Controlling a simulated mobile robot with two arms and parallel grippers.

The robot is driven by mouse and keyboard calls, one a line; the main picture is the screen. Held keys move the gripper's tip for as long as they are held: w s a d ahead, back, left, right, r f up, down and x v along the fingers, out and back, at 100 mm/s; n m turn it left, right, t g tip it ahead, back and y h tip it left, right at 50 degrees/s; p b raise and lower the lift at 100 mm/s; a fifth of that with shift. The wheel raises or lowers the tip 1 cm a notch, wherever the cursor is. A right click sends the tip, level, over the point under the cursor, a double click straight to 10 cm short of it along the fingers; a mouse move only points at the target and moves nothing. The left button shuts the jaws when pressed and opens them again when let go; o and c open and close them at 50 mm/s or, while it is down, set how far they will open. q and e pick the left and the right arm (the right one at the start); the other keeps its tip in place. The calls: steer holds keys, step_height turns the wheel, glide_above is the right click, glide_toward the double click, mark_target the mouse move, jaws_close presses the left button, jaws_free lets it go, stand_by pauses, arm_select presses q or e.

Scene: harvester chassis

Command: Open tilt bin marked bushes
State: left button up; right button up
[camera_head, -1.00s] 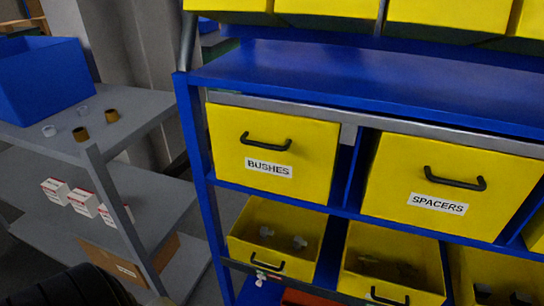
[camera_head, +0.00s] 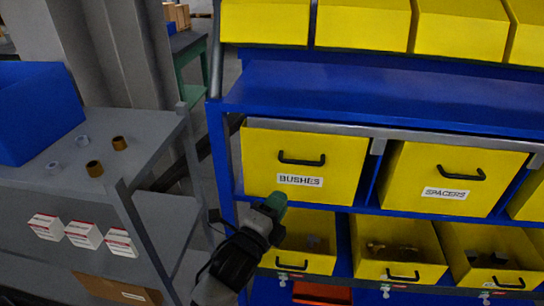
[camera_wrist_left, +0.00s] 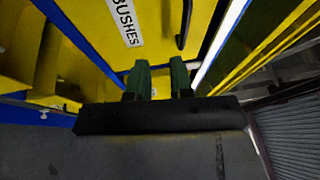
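The yellow tilt bin marked BUSHES (camera_head: 262,165) sits at the left of the middle row in the blue rack, and its front looks closed. Its black handle (camera_head: 302,161) is above the white label (camera_head: 300,180). The handle (camera_wrist_left: 184,22) and part of the label (camera_wrist_left: 126,22) also show in the left wrist view. My left gripper (camera_head: 274,207) is just below the bin's lower left, apart from the handle. In the left wrist view its two green fingers (camera_wrist_left: 160,78) are spread with nothing between them. My right gripper is not in view.
The yellow SPACERS bin (camera_head: 403,185) is to the right. Open-topped yellow bins (camera_head: 305,264) with parts are below, and more bins (camera_head: 362,26) above. A grey shelf (camera_head: 140,150) on the left holds a blue crate (camera_head: 40,112), small rings (camera_head: 119,143) and white boxes (camera_head: 82,235).

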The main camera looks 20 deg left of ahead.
mark_target(300, 161)
arm_select(q)
steer(key=shift+m+t, duration=0.3)
steer(key=w+r+p, duration=0.1)
steer(key=w, duration=0.2)
steer(key=w+r+p, duration=0.1)
steer(key=w+r, duration=0.1)
steer(key=w, duration=0.1)
steer(key=w+d+r+p, duration=0.1)
steer(key=w+r, duration=0.1)
steer(key=w, duration=0.2)
steer(key=shift+d, duration=0.1)
jaws_close()
steer(key=shift+f, duration=0.1)
